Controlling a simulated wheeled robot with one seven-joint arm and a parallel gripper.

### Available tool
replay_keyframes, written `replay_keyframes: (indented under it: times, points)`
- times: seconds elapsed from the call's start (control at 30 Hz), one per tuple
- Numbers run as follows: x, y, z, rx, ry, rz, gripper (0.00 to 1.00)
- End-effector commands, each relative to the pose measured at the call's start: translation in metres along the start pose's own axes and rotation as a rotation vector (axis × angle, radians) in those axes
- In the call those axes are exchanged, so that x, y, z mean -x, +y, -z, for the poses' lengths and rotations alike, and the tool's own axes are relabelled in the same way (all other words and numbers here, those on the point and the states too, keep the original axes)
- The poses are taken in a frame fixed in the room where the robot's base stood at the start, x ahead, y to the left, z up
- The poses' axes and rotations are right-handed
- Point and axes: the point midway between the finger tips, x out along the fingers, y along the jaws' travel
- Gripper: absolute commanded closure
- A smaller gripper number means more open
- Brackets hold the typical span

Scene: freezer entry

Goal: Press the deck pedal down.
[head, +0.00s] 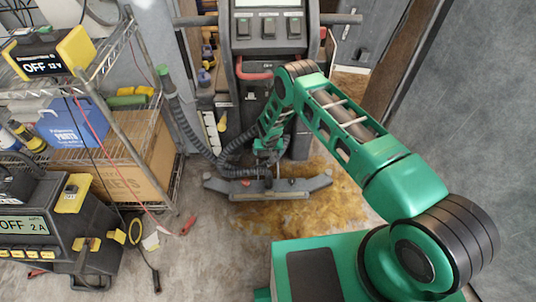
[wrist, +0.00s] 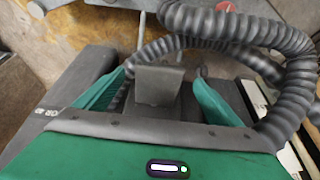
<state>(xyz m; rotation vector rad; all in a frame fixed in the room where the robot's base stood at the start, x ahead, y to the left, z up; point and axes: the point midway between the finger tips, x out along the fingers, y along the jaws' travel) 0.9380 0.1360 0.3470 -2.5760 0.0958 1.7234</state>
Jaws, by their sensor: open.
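The floor-cleaning machine (head: 270,68) stands upright in the middle of the head view. A grey pedal-like block (wrist: 158,86), which looks like the deck pedal, shows between my gripper's fingers in the wrist view. My gripper (wrist: 161,77) is open, with one green finger on each side of the block. I cannot tell whether they touch it. In the head view my gripper (head: 268,148) is low at the machine's back, above the squeegee bar (head: 268,188). My gripper and arm cover the pedal there, so its height is unclear.
Ribbed hoses (wrist: 235,25) run close past my gripper. A wire shelf (head: 125,125) with boxes stands at the left, and a black-and-yellow charger (head: 45,225) stands below it. A brown stain (head: 290,213) covers the floor around the machine. A grey wall (head: 465,110) closes the right.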

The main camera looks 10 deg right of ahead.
Motion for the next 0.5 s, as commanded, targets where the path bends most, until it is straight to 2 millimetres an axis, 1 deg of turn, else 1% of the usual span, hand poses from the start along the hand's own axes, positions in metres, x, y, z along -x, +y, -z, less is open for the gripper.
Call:
replay_keyframes:
  times: [0.03, 0.2, 0.33, 0.5]
  points:
    - [-0.007, 0.0, -0.001, 0.0, -0.001, 0.0, 0.11]
    - [-0.022, 0.001, 0.0, -0.001, 0.0, 0.0, 0.11]
    - [-0.027, 0.001, 0.0, -0.001, 0.0, 0.0, 0.11]
    - [-0.028, 0.001, 0.0, -0.001, -0.001, 0.0, 0.11]
